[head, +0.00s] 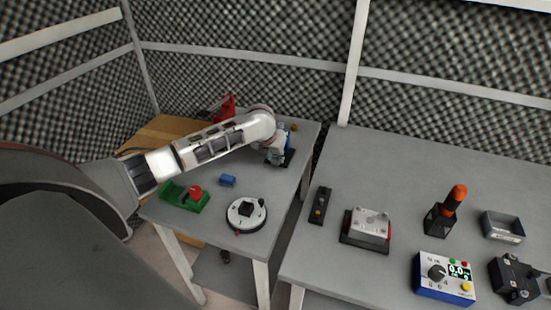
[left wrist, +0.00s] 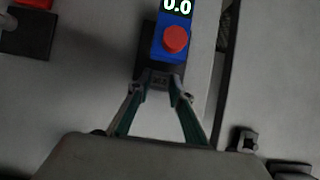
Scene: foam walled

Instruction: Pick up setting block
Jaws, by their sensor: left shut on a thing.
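My left gripper (left wrist: 163,88) is shut on a small dark grey block with a faint label, which I take as the setting block (left wrist: 160,79). It sits between the fingertips in the left wrist view, right in front of a blue gauge (left wrist: 172,20) with a 0.0 display and a red button. I cannot tell whether the block touches the gauge or its dark base. In the head view my left gripper (head: 275,155) is low over the far right part of the left table, beside the gauge (head: 290,138); the block is not clear there. My right gripper is not in view.
The left table (head: 205,225) also holds a green fixture (head: 178,197), a blue block (head: 227,180), a round white dial (head: 240,222) and a red thing (head: 226,106). A gap separates it from the right table (head: 350,160), which holds several devices, including a control box (head: 430,290).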

